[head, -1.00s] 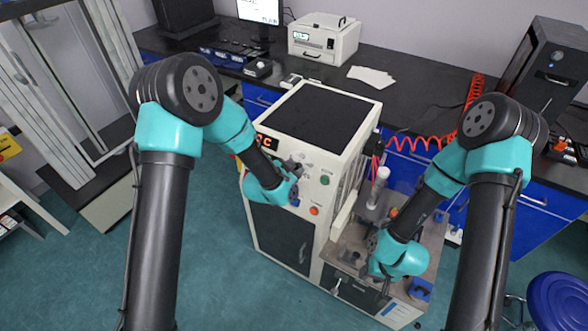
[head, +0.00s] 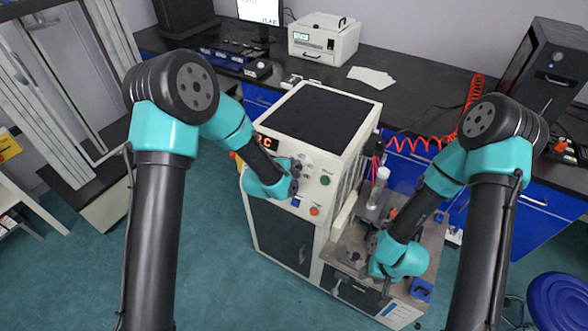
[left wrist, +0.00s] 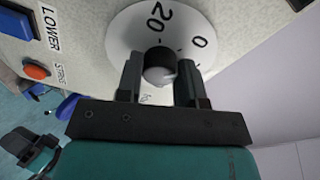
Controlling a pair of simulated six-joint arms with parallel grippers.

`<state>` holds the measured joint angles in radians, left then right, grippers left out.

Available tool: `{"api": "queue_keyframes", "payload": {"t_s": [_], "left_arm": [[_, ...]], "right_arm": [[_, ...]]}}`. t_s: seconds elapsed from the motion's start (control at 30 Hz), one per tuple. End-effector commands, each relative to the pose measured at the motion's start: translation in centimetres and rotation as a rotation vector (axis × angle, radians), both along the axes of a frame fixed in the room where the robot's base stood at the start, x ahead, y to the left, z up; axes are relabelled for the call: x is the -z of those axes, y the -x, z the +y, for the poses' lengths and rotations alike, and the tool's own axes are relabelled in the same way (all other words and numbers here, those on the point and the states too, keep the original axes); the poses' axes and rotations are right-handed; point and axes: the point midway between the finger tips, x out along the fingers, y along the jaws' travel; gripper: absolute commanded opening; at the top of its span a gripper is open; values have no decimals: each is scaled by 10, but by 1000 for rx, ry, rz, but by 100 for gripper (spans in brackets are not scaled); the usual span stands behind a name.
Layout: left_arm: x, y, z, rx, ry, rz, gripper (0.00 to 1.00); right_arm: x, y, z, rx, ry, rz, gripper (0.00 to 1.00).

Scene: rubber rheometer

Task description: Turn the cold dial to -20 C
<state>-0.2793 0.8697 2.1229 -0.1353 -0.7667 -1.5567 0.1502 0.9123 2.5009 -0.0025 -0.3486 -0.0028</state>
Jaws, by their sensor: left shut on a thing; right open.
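The cold dial's dark round knob (left wrist: 159,68) sits on a white scale disc (left wrist: 125,30) in the left wrist view. The disc shows the numbers 20 and 0; the rest of the scale is cut off or hidden. My left gripper (left wrist: 160,78) is shut on the knob, one finger on each side. In the head view my left gripper (head: 296,172) is at the front panel of the white machine (head: 335,148) and covers much of the dial. My right gripper (head: 384,286) is open above the machine's lower right bench.
The left wrist view shows a blue button (left wrist: 14,22) labelled LOWER and a red button (left wrist: 36,71). A clear cylinder (head: 379,182) stands beside the machine.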

Motion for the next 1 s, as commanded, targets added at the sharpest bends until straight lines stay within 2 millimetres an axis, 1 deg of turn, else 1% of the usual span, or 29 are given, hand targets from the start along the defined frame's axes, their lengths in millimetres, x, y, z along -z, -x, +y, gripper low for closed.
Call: {"api": "queue_keyframes", "payload": {"t_s": [0.6,0.8,1.0], "left_arm": [[-1,0,-1,257,-440,-239,11],[-1,0,-1,311,-533,-290,11],[-1,0,-1,338,-580,-316,11]], "right_arm": [[0,0,0,0,0,0,43],[0,0,0,0,0,0,43],[0,0,0,0,0,0,43]]}}
